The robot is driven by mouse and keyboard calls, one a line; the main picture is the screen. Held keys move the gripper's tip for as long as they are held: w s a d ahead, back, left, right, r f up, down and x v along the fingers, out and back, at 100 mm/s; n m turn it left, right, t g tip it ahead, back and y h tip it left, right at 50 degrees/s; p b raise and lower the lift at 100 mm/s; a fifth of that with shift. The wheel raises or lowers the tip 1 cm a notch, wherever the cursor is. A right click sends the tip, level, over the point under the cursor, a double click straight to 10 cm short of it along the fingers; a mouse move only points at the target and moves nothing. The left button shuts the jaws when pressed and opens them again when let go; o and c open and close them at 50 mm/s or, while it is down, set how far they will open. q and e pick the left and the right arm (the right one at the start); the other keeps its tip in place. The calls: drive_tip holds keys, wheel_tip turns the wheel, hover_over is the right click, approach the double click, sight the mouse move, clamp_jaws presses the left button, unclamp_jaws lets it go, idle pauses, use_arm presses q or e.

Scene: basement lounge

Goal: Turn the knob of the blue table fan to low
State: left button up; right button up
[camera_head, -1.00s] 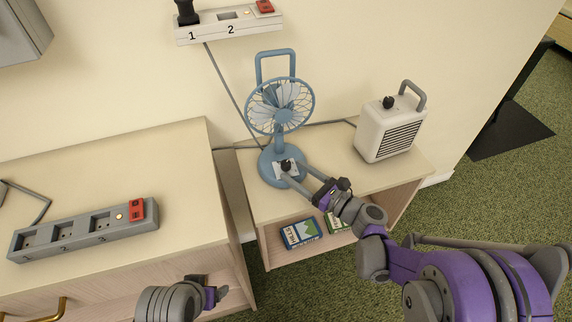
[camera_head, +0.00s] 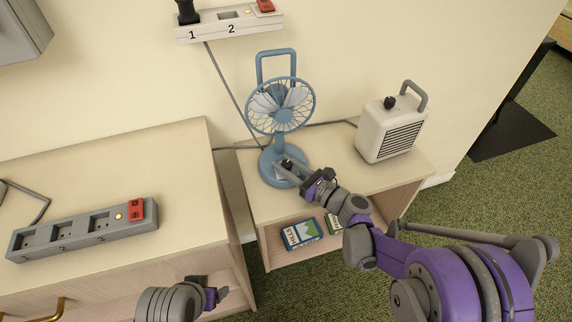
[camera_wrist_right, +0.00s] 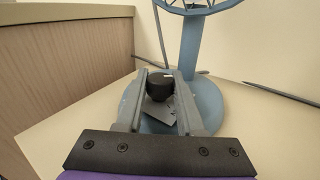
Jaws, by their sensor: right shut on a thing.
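The blue table fan (camera_head: 281,108) stands upright on the low cabinet, its round base (camera_head: 268,168) towards me. In the right wrist view the fan's base (camera_wrist_right: 208,104) and post show behind the fingers. The black knob (camera_wrist_right: 160,86) with a white mark sits on a pale plate on the base, between the two fingers. My right gripper (camera_head: 284,170) is at the base, shut on the knob; it also shows in the right wrist view (camera_wrist_right: 160,92). My left gripper (camera_head: 217,295) is at the bottom of the head view, away from the fan; its fingers are too unclear to judge.
A white heater (camera_head: 391,125) stands right of the fan. A grey power strip (camera_head: 85,232) with a red switch lies on the left cabinet. A wall strip (camera_head: 230,24) has one black plug in. A cable runs behind the fan. Boxes (camera_head: 301,234) sit on the shelf below.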

clamp_jaws()
drive_tip(key=shift+a+m+t+h, duration=0.1)
drive_tip(key=shift+m+t+h, duration=0.6)
drive_tip(key=shift+t+h, duration=0.1)
drive_tip(key=shift+m+t+h, duration=0.8)
drive_tip(key=shift+h, duration=0.2)
drive_tip(key=o, duration=1)
unclamp_jaws()
drive_tip(key=shift+o, duration=0.2)
drive_tip(key=v, duration=1.1)
drive_tip(key=shift+w+p, duration=0.1)
drive_tip(key=shift+p, duration=0.25)
